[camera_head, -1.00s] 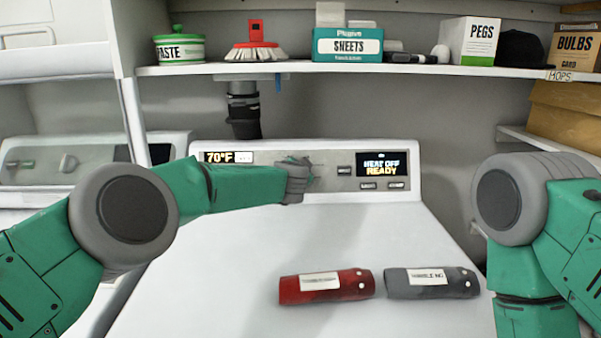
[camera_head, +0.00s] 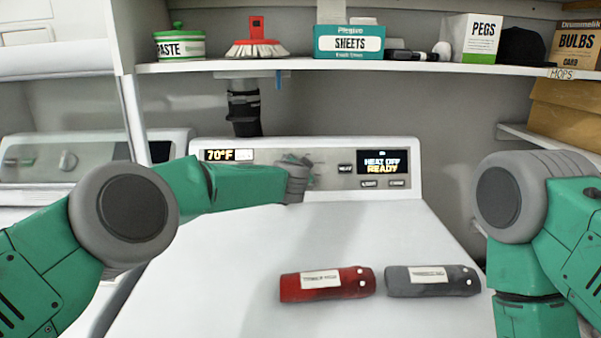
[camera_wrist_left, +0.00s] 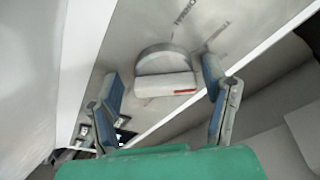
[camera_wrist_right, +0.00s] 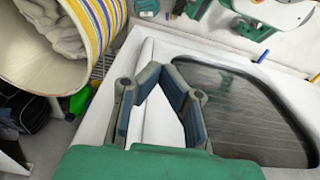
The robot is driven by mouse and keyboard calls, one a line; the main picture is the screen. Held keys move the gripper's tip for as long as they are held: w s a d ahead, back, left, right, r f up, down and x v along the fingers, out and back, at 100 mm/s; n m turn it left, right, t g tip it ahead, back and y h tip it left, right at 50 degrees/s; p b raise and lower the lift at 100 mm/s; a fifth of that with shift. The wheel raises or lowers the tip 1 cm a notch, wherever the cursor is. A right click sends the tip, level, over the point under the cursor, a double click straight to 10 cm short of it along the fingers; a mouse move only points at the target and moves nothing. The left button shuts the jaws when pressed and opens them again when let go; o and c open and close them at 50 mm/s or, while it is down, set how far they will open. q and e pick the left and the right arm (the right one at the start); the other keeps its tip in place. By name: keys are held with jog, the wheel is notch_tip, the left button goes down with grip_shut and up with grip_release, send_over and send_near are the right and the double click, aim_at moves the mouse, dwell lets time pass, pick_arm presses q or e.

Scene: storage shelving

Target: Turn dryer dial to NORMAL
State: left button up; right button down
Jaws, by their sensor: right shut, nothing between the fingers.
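The dryer's control panel (camera_head: 333,158) is at the back of the white top, with a lit display (camera_head: 382,162) reading HEAT OFF READY. My left gripper (camera_head: 298,176) is at the panel and hides most of the dial in the head view. In the left wrist view, the dial (camera_wrist_left: 165,78) shows a pale grip bar with a red mark at its right end. My left fingers (camera_wrist_left: 162,88) are open, one on each side of the dial; contact is unclear. Printed lettering (camera_wrist_left: 185,12) lies above it. My right gripper (camera_wrist_right: 162,76) is shut and empty.
A shelf (camera_head: 340,67) above holds boxes, a brush and a tub. A striped basket (camera_wrist_right: 75,45) shows near my right gripper.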

pick_arm(q)
jog(key=shift+s+r, duration=0.1)
jog(key=shift+r, duration=0.05)
jog(key=shift+s+d+r, duration=0.1)
jog(key=shift+s, duration=0.05)
jog(key=shift+s+r, duration=0.25)
jog(key=shift+s, duration=0.3)
jog(key=v, duration=1)
jog(key=shift+f, duration=0.35)
jog(key=shift+s, duration=0.15)
